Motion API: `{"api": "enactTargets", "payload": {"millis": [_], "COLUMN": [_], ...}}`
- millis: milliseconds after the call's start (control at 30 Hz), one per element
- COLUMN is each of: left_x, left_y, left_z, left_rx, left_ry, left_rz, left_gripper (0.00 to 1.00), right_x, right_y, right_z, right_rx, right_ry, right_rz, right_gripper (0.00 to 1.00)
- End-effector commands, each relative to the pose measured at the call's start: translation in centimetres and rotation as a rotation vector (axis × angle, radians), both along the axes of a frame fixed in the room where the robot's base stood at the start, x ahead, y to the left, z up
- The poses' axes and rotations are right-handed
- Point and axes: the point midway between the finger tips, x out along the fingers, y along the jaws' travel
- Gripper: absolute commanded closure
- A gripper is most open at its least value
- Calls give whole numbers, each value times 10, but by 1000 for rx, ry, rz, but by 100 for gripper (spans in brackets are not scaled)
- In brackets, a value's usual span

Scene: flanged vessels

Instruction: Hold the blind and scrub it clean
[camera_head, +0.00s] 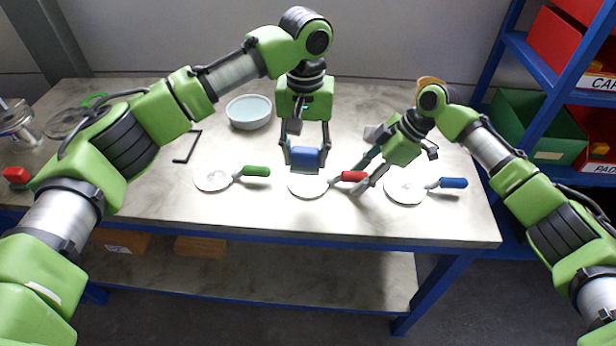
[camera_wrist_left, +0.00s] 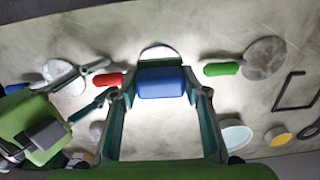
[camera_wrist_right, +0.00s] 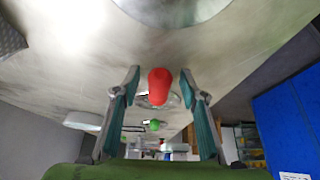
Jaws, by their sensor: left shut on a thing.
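The red-handled blind, a pale round disc (camera_head: 305,188) with a red handle (camera_head: 354,176), lies on the table between two others. Its handle (camera_wrist_right: 159,86) also shows in the right wrist view. My left gripper (camera_head: 305,165) is shut on a blue block-shaped scrubber (camera_head: 304,157), held over this disc; the scrubber (camera_wrist_left: 160,83) partly hides the disc in the left wrist view. I cannot tell whether it touches the disc. My right gripper (camera_head: 363,180) is open, with its fingers on either side of the red handle and gaps to both sides.
A green-handled blind (camera_head: 212,178) lies to the left and a blue-handled blind (camera_head: 404,190) to the right on the table (camera_head: 270,220). A pale bowl (camera_head: 249,112) and a black frame (camera_head: 187,146) stand behind. A shelf with red and green bins (camera_head: 520,125) is at right.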

Motion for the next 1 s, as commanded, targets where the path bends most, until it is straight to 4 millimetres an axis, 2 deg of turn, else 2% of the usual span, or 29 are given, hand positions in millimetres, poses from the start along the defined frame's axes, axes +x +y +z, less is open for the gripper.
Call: {"api": "enactTargets", "payload": {"millis": [233,700,833,1000], "left_x": [0,0,0,0], "left_y": [0,0,0,0], "left_z": [0,0,0,0], "left_rx": [0,0,0,0], "left_ry": [0,0,0,0], "left_rz": [0,0,0,0], "left_gripper": [81,81,81,81], "right_x": [1,1,1,0], "right_y": [-5,-48,-55,-58], "right_z": [8,88,100,105], "right_rx": [0,1,0,0], "right_ry": [-2,-1,-1,0], "right_rz": [-1,-2,0,0], "right_gripper": [61,61,61,61]}}
